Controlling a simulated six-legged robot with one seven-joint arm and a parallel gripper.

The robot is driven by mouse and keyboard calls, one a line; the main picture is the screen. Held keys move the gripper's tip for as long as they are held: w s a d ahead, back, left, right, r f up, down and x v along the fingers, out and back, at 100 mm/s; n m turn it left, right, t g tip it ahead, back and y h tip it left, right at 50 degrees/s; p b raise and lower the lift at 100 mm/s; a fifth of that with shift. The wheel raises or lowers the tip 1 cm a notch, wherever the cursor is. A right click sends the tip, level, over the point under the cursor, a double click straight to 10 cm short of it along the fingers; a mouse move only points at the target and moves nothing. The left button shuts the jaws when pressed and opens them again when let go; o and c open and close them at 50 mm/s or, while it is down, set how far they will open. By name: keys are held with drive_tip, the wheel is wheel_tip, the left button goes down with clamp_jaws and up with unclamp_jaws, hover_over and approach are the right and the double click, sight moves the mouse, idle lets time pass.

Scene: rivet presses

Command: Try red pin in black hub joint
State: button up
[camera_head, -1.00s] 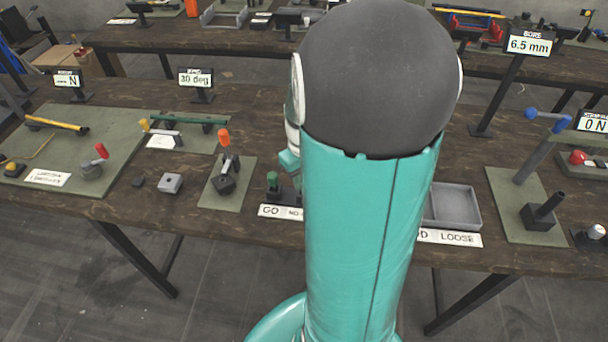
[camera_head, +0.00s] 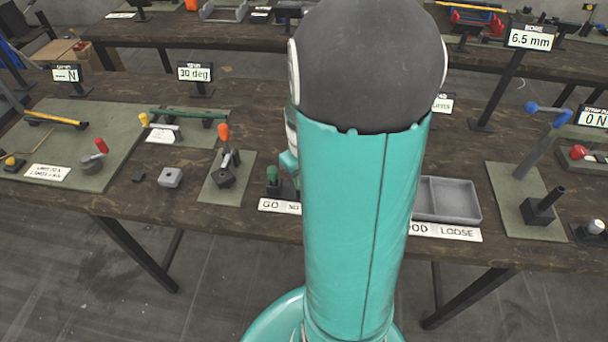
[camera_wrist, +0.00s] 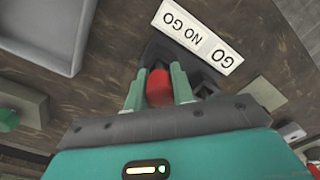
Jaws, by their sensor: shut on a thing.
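In the wrist view my gripper (camera_wrist: 160,95) has its two teal fingers closed on the red pin (camera_wrist: 158,88). Only the pin's rounded red part shows; its lower end is hidden. The pin is above or in front of a dark stand (camera_wrist: 205,78) beside the GO / NO GO label; I cannot tell whether it touches the stand. In the head view my arm hides the gripper and pin. A black hub block (camera_head: 223,178) with an orange-tipped lever sits on a green mat left of the stand; I cannot tell for sure that it is the black hub joint.
A green-topped pin (camera_head: 272,176) stands by the GO label (camera_head: 279,206). A grey two-part tray (camera_head: 450,217) lies right of my arm. A small grey block (camera_head: 170,177) lies left of the hub. A dark post block (camera_head: 541,210) stands on the right mat.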

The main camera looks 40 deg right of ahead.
drive_tip(key=o, duration=1.1)
wheel_tip(320, 180, up, 14)
drive_tip(key=shift+f, duration=0.1)
drive_tip(key=shift+a, duration=0.1)
drive_tip(key=s+a+r+t, duration=0.1)
drive_tip(key=a+r+t, duration=0.1)
drive_tip(key=a, duration=0.5)
drive_tip(key=s+a+r+t, duration=0.1)
drive_tip(key=s+a+r, duration=0.1)
drive_tip(key=a, duration=0.6)
drive_tip(key=s+a+r+n+t, duration=0.1)
drive_tip(key=a+r+t, duration=0.1)
drive_tip(key=a, duration=0.5)
drive_tip(key=shift+s+a+r+t, duration=0.25)
drive_tip(key=shift+s+t, duration=0.05)
